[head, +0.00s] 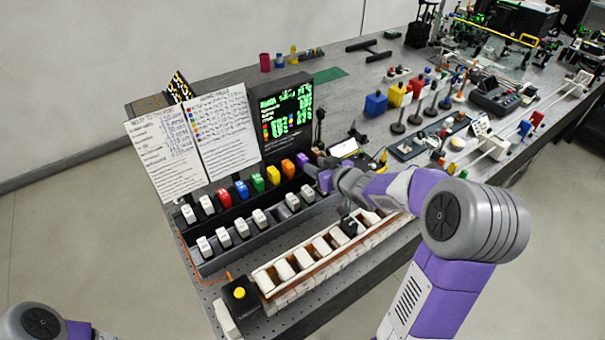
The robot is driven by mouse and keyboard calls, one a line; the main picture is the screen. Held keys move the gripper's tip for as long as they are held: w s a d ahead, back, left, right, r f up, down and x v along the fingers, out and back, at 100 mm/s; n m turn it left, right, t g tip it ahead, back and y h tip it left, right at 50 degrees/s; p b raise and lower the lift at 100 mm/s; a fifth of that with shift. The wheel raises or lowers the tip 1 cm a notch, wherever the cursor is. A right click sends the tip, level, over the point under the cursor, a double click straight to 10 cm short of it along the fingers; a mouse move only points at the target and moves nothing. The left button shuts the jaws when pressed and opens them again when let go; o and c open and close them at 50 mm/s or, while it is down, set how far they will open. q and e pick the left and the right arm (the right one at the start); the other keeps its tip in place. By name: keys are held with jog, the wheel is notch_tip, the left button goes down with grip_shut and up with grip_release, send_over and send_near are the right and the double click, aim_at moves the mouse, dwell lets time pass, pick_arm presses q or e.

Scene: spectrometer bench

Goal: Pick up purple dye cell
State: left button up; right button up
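The purple dye cell (302,159) stands at the right end of a row of coloured cells in a dark stepped rack (235,214). My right arm reaches in from the right, and its gripper (312,171) is right beside the purple cell. The gripper's fingers are small and partly hidden by my wrist, so I cannot tell whether they touch the cell or how wide they are. Only a bit of my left arm shows at the bottom left corner; its gripper is out of view.
Red, blue, green, yellow and orange cells (288,168) stand left of the purple one. White-capped cells (242,227) fill lower rows. A display (287,118) and paper charts (215,130) stand behind. A white tray (320,250) lies in front, below my forearm.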

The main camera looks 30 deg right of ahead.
aim_at(306, 161)
jog(key=b+x, duration=0.1)
jog(key=x, duration=0.6)
jog(key=shift+r, duration=0.15)
grip_shut()
